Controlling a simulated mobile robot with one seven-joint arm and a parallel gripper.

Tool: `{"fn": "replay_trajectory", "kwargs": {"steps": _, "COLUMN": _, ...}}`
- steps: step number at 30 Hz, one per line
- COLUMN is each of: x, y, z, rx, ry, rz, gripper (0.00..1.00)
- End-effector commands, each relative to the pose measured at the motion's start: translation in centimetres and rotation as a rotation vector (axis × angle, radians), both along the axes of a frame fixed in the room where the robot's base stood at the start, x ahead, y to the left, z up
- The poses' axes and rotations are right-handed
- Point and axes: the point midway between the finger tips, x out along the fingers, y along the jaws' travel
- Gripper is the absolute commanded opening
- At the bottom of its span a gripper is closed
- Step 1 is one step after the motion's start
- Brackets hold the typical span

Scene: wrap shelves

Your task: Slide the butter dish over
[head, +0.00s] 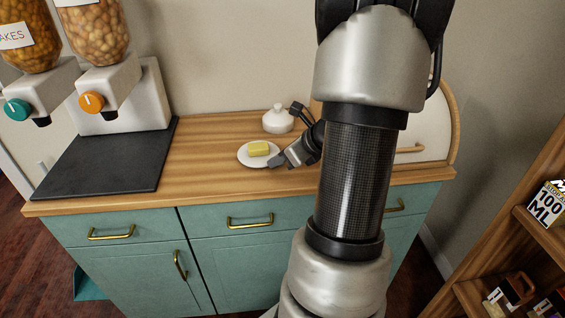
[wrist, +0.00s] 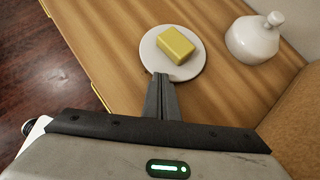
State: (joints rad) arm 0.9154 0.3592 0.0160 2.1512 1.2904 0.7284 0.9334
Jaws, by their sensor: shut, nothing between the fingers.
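The butter dish is a round white plate (head: 245,160) with a yellow block of butter (head: 259,148) on it, on the wooden counter near its front edge. The plate also shows in the wrist view (wrist: 150,49), with the butter (wrist: 176,45) on top. A white lid with a knob (head: 278,121) stands apart on the counter behind the plate; it also shows in the wrist view (wrist: 252,40). My gripper (head: 275,161) is shut and empty, low beside the plate's right side. In the wrist view its fingertips (wrist: 161,76) are at the plate's rim; I cannot tell whether they touch.
Two cereal dispensers (head: 97,88) stand over a dark mat (head: 105,160) on the left of the counter. A cream box with a wooden handle (head: 425,130) is at the right, partly behind my arm. Bare counter (head: 205,150) lies between mat and plate.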

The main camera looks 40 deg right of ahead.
Motion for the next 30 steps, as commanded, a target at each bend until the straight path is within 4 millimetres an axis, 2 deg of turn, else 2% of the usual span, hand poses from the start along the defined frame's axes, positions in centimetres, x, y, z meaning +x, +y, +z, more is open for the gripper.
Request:
{"fn": "replay_trajectory", "kwargs": {"steps": 3, "x": 3.5, "y": 1.2, "z": 0.1, "rx": 0.0, "ry": -0.001, "rz": 0.01, "gripper": 0.0}}
{"fn": "replay_trajectory", "kwargs": {"steps": 18, "x": 17.6, "y": 4.7, "z": 0.3, "rx": 0.002, "ry": 0.002, "rz": 0.004, "gripper": 0.0}}
{"fn": "replay_trajectory", "kwargs": {"steps": 21, "x": 19.4, "y": 5.1, "z": 0.3, "rx": 0.003, "ry": 0.001, "rz": 0.003, "gripper": 0.0}}
{"fn": "replay_trajectory", "kwargs": {"steps": 24, "x": 20.4, "y": 5.3, "z": 0.1, "rx": 0.001, "ry": 0.0, "rz": 0.001, "gripper": 0.0}}
{"fn": "replay_trajectory", "kwargs": {"steps": 30, "x": 20.6, "y": 5.3, "z": 0.0, "rx": 0.002, "ry": -0.001, "rz": 0.0, "gripper": 0.0}}
